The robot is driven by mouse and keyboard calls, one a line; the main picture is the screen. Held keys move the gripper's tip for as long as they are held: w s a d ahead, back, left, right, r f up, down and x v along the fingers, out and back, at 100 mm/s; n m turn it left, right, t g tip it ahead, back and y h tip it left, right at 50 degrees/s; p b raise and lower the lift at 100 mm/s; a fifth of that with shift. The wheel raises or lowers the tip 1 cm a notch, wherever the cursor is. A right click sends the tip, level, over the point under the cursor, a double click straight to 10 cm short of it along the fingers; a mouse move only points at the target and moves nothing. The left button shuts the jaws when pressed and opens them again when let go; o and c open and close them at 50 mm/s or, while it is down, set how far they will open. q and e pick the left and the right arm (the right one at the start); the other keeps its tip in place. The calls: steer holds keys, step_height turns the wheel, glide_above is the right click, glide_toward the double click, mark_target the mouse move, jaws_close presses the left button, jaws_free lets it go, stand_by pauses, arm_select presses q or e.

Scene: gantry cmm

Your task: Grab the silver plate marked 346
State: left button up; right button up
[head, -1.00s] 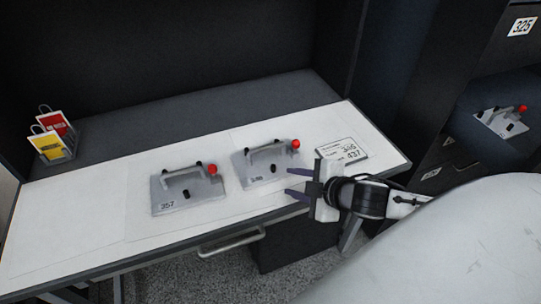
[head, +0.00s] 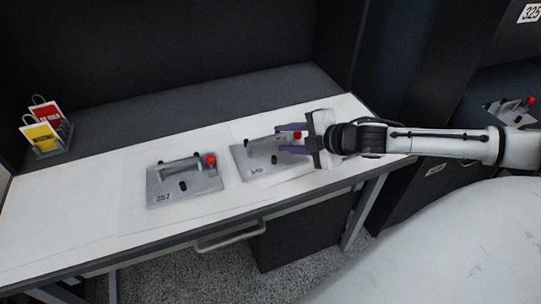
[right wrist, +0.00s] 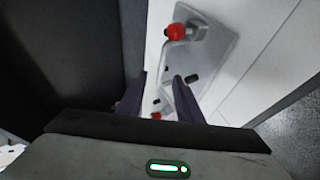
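The silver plate marked 346 (head: 243,163) lies flat on the white bench top; its label is hard to read now. It carries a bar handle, dark knobs and a red ball (head: 297,135). A similar plate marked 357 (head: 208,190) lies to the left. My left gripper is not in view.
The white bench top (head: 75,222) is clear left of the plates. A rack with red and yellow cards (head: 50,140) stands at the back left. A dark panel rises behind. Another plate (head: 510,112) sits in a dark cabinet at right.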

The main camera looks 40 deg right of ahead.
mark_target(268, 139)
steer(key=shift+b+x, duration=1.35)
steer(key=shift+x, duration=0.8)
steer(key=shift+w+f, duration=0.2)
steer(key=shift+f, duration=0.2)
steer(key=shift+w+a+f, duration=0.1)
steer(key=shift+w, duration=0.1)
jaws_close()
